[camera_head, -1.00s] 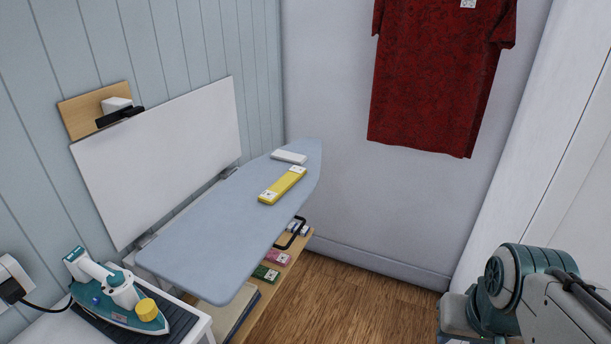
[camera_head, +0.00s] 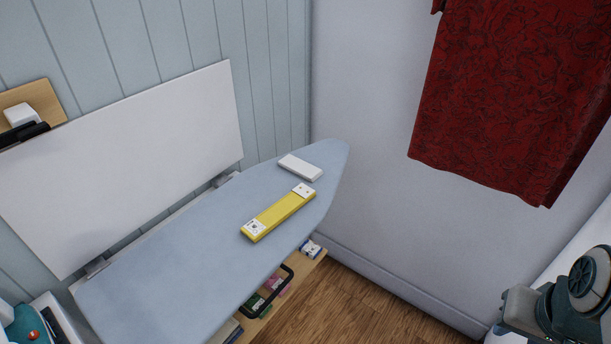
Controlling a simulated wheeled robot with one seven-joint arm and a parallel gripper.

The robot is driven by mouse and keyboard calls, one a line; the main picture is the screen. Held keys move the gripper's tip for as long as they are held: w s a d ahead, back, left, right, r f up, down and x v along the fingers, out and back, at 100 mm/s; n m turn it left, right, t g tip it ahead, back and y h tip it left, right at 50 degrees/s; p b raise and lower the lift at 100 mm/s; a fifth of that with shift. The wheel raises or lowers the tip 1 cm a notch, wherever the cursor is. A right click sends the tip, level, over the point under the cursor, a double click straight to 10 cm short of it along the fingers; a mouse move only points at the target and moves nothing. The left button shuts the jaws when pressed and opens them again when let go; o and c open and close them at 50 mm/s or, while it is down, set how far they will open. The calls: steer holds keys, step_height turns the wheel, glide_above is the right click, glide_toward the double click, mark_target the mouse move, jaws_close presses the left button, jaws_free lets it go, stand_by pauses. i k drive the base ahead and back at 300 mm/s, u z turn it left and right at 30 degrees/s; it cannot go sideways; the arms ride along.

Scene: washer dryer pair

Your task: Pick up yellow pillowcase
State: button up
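The yellow pillowcase (camera_head: 278,214) is a long, flat yellow bar with white patterned ends. It lies on the blue-grey ironing board (camera_head: 190,255), near the board's rounded far end. A small white block (camera_head: 300,167) lies just beyond it on the same board, apart from it. Part of my arm shows at the lower right, well to the right of the board. My gripper's fingers are not in view.
A white panel (camera_head: 125,165) stands along the left wall. Below the board is a wooden shelf (camera_head: 310,264) with small items and a black handle (camera_head: 272,293). Wooden floor (camera_head: 360,310) is clear to the right.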

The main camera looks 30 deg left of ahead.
mark_target(265, 221)
steer(key=u, duration=0.65)
steer(key=i, duration=0.8)
steer(key=u, duration=1.2)
steer(key=i, duration=0.3)
steer(key=u, duration=0.3)
